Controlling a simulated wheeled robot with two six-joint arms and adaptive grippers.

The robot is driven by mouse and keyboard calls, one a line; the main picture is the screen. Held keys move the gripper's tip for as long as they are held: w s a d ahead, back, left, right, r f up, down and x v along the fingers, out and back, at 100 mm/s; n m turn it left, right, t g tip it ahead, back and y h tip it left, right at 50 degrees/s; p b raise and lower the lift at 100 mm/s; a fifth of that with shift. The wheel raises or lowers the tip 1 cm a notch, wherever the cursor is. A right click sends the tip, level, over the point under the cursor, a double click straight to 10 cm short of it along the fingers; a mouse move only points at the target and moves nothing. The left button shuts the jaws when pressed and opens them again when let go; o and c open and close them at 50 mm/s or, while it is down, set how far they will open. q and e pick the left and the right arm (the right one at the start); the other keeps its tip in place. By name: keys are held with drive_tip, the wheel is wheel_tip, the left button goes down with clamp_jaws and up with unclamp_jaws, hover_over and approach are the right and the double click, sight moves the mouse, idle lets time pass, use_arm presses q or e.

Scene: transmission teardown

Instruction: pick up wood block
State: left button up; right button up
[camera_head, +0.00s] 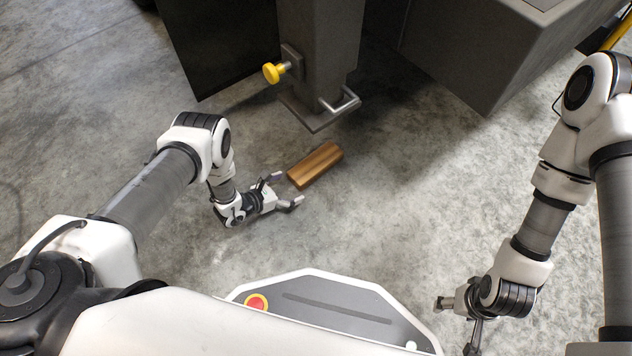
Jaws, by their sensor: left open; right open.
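The wood block (315,165) is a brown oblong lying on the concrete floor, in the middle of the head view. It lies at a slant, just in front of the foot of a dark grey post. My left gripper (287,189) is open and empty, close to the block's lower left end, with its fingers pointing toward the right. A small gap seems to show between the fingertips and the block. My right gripper (456,326) is open at the lower right, far from the block; part of it is hidden by the picture's lower edge.
A dark grey post (318,50) with a yellow knob (271,73) and a metal handle (346,104) stands just behind the block. A large grey box-shaped body (480,55) overhangs at the upper right. The floor right of the block is clear.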

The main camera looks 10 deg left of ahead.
sight(304, 173)
use_arm(q)
drive_tip(key=shift+w+f+t+b, duration=0.2)
drive_tip(key=shift+w+f+b, duration=0.1)
drive_tip(key=shift+w, duration=0.35)
drive_tip(key=shift+w+f+t+b, duration=0.15)
drive_tip(key=shift+w+t+b, duration=0.1)
drive_tip(key=shift+w, duration=0.35)
drive_tip(key=b+x, duration=0.4)
drive_tip(key=x, duration=0.1)
drive_tip(key=shift+w+f, duration=0.1)
drive_tip(key=shift+f, duration=0.05)
drive_tip(key=shift+w+d, duration=0.1)
drive_tip(key=shift+w, duration=0.15)
drive_tip(key=c, duration=1.4)
drive_tip(key=shift+c, duration=0.3)
